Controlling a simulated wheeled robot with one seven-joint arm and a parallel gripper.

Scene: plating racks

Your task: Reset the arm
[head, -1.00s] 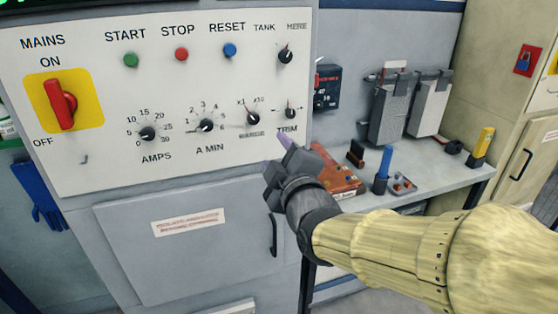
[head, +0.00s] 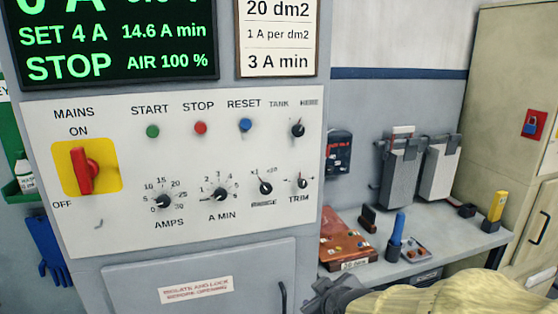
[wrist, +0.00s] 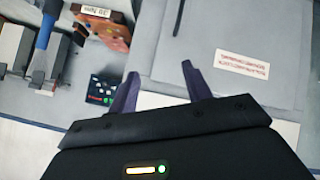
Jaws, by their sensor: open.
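My gripper shows in the wrist view (wrist: 160,88) with its two dark purple fingers spread apart and nothing between them. In the head view my wrist and yellow-sleeved forearm lie at the bottom edge, right of centre, below the bench top; the fingertips are hard to make out there. The control panel (head: 120,228) is left of my arm and apart from it. It bears a red mains switch on a yellow plate (head: 85,170), green start (head: 152,131), red stop (head: 200,128) and blue reset (head: 246,125) buttons, and several black knobs.
A display (head: 110,45) above the panel reads STOP. A grey cabinet door (head: 150,275) is below. On the bench (head: 450,238) at right stand an orange-brown board (head: 345,240), a blue-handled tool (head: 397,230) and a yellow-topped item (head: 497,205). Blue gloves (head: 45,245) hang at left.

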